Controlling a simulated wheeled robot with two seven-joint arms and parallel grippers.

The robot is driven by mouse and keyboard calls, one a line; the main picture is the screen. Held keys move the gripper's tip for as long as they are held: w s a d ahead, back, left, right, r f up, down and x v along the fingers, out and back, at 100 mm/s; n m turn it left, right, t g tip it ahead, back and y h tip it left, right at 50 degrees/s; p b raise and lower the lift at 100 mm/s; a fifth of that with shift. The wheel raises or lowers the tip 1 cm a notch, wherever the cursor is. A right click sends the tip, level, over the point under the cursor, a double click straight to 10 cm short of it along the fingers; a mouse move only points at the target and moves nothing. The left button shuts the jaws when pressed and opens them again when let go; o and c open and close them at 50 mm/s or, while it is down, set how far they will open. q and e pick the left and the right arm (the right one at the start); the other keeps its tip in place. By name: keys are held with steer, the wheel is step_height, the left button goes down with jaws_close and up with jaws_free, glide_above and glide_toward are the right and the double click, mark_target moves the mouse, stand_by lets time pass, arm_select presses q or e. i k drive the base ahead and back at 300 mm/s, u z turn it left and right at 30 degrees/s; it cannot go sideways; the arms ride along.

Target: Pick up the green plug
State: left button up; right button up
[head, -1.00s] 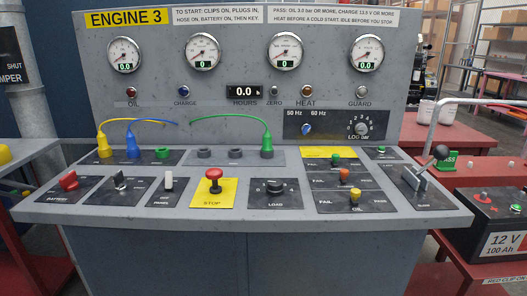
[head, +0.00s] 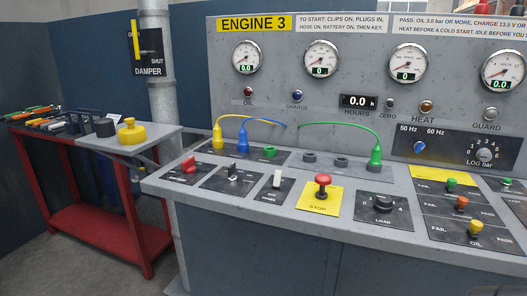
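The green plug (head: 376,154) stands upright in the row of sockets on the grey console (head: 330,190), at the right end of the dark sockets. A green cable (head: 345,129) arcs from its top to the left. A yellow plug (head: 218,140) and a blue plug (head: 242,143) stand in the left socket group, each with its own cable. A green-ringed socket (head: 269,151) beside them holds no plug. Neither of my grippers is in the head view.
A red stop button (head: 323,184) sits at the front of the console.

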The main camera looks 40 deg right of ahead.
mark_target(377, 153)
steer(key=u, duration=1.3)
steer(key=i, duration=0.3)
steer(key=z, duration=2.05)
